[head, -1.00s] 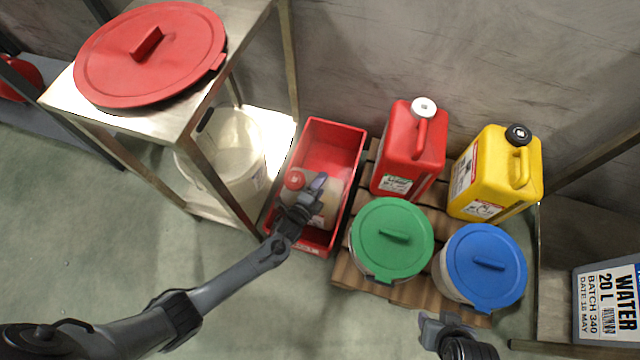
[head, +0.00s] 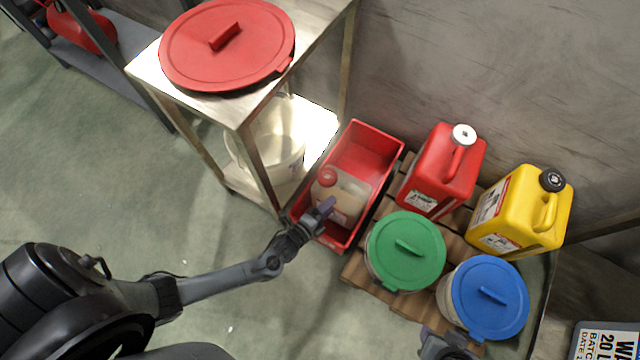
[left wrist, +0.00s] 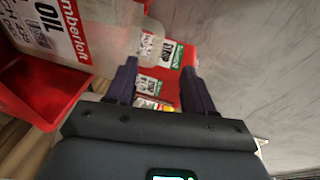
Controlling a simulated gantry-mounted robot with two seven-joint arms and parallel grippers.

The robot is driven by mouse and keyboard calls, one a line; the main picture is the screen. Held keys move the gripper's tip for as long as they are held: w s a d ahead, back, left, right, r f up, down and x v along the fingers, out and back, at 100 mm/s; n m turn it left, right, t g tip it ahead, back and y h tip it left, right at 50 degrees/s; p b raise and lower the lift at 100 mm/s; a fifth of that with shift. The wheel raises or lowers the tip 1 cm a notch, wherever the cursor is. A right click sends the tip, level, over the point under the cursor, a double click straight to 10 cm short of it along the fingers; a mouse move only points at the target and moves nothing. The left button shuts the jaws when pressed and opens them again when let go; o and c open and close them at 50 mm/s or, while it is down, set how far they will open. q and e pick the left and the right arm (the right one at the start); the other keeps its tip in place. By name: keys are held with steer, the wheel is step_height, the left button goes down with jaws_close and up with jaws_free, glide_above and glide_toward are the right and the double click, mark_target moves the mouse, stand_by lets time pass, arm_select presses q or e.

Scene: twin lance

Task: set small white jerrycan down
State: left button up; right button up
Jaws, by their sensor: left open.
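The small white jerrycan (head: 341,197), translucent with a red cap, stands in the red bin (head: 368,146) on the floor. It also shows at the upper left of the left wrist view (left wrist: 98,30), with a red and white label. My left gripper (head: 326,209) is at the near side of the jerrycan. In the left wrist view its two fingers (left wrist: 158,88) are apart with nothing held between them, and the jerrycan is beyond and to the left. My right gripper (head: 446,345) is at the bottom edge, mostly cut off; its jaws cannot be made out.
Right of the bin, a wooden pallet (head: 358,268) carries a red jerrycan (head: 436,180), a yellow jerrycan (head: 515,215), a green-lidded bucket (head: 405,250) and a blue-lidded bucket (head: 487,297). A metal shelf with a red lid (head: 227,45) stands left.

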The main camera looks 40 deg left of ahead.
arm_select(q)
steer(key=s+a+r+n+g+y, duration=0.1)
steer(key=s+a+r+n+g, duration=0.1)
steer(key=s+r+n+g, duration=0.4)
steer(key=s+a+r+n+g+y, duration=0.1)
steer(key=s+a+r+n+g, duration=0.1)
steer(key=s+r+n+g, duration=0.4)
steer(key=s+r+n, duration=0.5)
steer(key=r, duration=0.2)
steer(key=shift+r, duration=0.4)
steer(key=shift+w, duration=0.1)
